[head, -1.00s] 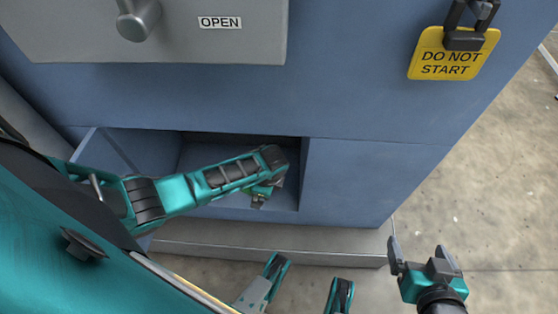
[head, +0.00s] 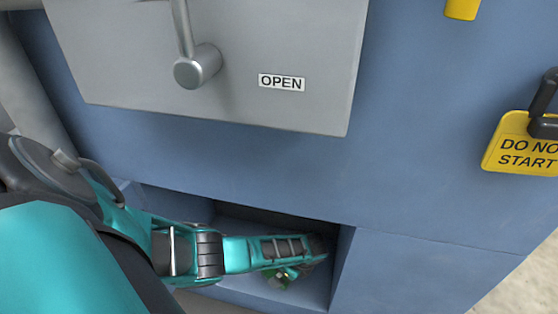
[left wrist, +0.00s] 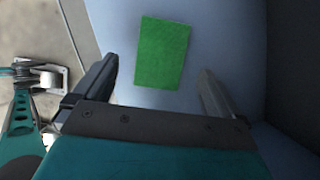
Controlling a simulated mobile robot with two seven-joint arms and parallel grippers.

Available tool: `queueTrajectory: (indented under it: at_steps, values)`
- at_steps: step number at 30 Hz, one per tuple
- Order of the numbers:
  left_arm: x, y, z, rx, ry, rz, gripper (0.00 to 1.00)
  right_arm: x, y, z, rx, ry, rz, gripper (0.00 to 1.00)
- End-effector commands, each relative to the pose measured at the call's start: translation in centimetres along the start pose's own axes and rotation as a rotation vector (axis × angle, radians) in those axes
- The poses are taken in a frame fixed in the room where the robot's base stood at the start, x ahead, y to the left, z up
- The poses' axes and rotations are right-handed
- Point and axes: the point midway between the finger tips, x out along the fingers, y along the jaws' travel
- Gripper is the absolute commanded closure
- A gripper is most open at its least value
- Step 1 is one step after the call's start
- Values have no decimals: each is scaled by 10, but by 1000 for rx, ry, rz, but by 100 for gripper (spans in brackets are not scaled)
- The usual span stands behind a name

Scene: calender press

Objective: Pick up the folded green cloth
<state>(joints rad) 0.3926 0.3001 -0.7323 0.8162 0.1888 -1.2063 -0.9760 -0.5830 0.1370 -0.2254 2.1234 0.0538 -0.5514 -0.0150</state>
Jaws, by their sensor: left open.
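The folded green cloth (left wrist: 162,53) lies flat on the blue-grey floor of the open compartment in the left wrist view. It appears as a green rectangle just ahead of and between my left fingers. My left gripper (left wrist: 156,92) is open and empty, its two dark fingers apart on either side of the cloth's near end. In the head view my left arm reaches into the compartment, and a bit of green shows under the gripper (head: 288,276); the arm hides most of the cloth there.
The compartment (head: 345,270) sits low in the blue machine, with walls close around my left arm. Above it is a grey panel (head: 240,105) with a round-ended handle (head: 198,68) and an OPEN label. A yellow DO NOT START tag (head: 515,150) hangs at the right.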

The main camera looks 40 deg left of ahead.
Motion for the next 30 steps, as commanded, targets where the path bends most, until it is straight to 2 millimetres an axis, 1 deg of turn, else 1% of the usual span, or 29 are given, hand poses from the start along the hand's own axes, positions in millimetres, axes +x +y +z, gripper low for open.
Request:
queueTrajectory:
  at_steps: [1,3,6,12,16,30]
  values:
    - [16,0,-2,0,-2,2,1,6,-1,7,0,1,-4,6]
    - [25,0,-2,0,-1,1,1,9,-3,9,0,-1,-10,6]
    - [34,0,-1,-1,-1,1,1,10,-6,8,-1,4,-19,6]
    - [36,0,0,-1,1,-1,1,10,-8,0,-3,12,-26,6]
    - [36,0,0,-1,1,0,2,10,-8,-1,-4,14,-25,6]
    - [36,0,0,-1,0,0,47,10,-5,2,-2,10,-19,6]
